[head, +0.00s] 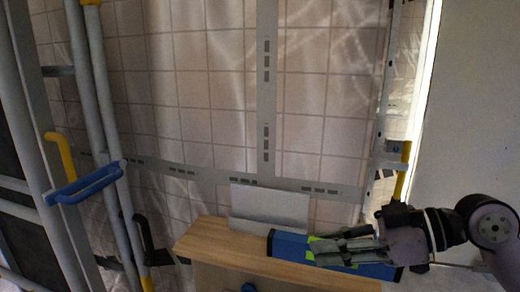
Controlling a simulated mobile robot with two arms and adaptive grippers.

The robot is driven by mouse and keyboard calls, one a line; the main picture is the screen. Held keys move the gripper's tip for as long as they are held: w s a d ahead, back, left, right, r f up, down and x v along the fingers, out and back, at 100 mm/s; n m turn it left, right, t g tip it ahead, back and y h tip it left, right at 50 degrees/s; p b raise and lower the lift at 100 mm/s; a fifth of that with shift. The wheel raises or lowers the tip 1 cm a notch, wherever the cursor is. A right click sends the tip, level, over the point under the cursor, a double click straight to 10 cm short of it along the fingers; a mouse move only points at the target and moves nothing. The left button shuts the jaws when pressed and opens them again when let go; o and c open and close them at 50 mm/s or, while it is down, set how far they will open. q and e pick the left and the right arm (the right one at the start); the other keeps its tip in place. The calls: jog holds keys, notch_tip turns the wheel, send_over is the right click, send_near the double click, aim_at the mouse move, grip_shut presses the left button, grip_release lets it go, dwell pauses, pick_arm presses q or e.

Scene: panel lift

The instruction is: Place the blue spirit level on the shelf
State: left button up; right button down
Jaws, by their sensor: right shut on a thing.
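The blue spirit level (286,243) has bright green patches and lies along the right part of a wooden shelf (215,239). My right gripper (318,253) comes in from the right and is shut on the level near its middle. The fingers cover part of the level's top. The level's right end shows past the gripper, near the shelf's right end. I cannot tell whether the level rests fully on the wood or is held just above it. My left gripper does not show.
A pale upright plate (269,209) stands behind the shelf, against a tiled wall with slotted metal rails (266,90). Metal poles (90,100) with a blue handle (84,184) and a yellow handle (62,152) stand at the left. The shelf's left part is clear.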

jog(key=s+d+f+m+t+h, duration=0.1)
jog(key=s+d+f+t, duration=0.1)
jog(key=f, duration=0.7)
jog(key=s+d+f+m+t, duration=0.1)
jog(key=s+d+f+m, duration=0.1)
jog(key=d+f, duration=0.3)
notch_tip(320, 180, down, 4)
jog(key=shift+s+d+r+m+t+h, duration=0.15)
jog(key=shift+s+d+m+t+h, duration=0.2)
jog(key=shift+s, duration=0.3)
jog(key=shift+a, duration=0.15)
